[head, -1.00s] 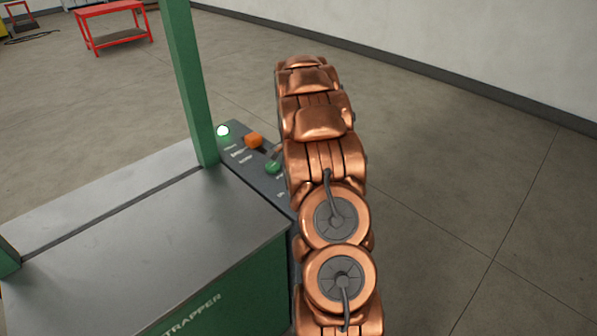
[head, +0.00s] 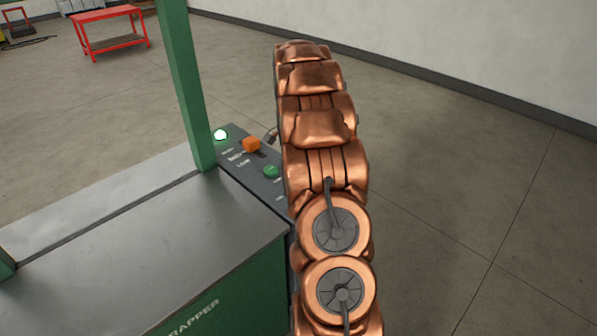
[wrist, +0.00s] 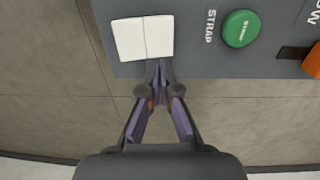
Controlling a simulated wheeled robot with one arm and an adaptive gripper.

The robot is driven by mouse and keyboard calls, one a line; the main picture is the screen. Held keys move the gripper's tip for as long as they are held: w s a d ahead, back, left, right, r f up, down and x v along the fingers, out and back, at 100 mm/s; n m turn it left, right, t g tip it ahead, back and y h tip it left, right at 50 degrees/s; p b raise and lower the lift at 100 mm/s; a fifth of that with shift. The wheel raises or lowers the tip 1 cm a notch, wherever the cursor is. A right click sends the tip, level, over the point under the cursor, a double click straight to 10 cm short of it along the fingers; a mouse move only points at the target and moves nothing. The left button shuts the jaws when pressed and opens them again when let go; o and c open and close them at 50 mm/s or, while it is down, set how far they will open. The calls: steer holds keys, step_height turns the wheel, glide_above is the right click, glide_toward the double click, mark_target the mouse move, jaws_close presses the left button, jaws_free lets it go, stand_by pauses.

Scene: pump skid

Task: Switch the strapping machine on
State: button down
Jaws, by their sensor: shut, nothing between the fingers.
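The strapping machine (head: 150,235) has a grey steel top and green body, with a dark control panel (head: 238,168) on its right side. In the wrist view the panel (wrist: 195,62) carries a white two-part rocker switch (wrist: 143,38) and a round green button (wrist: 241,28) beside the word STRAP. An orange knob (wrist: 312,62) sits by a dark slot at the right edge. My gripper (wrist: 158,68) is shut and empty, its tips at the panel edge just below the rocker; contact cannot be told. In the head view my arm hides the rocker.
A pale, bright lamp (head: 220,135) sits at the panel's far end, near the green post (head: 188,85). A red table (head: 110,32) stands far back left. The floor right of my arm is clear up to the wall.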

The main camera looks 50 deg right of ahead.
step_height(320, 180, up, 8)
steer(key=w+b, duration=0.1)
steer(key=shift+w+b, duration=0.15)
steer(key=shift+b, duration=0.25)
steer(key=shift+r, duration=0.1)
stand_by(0.5)
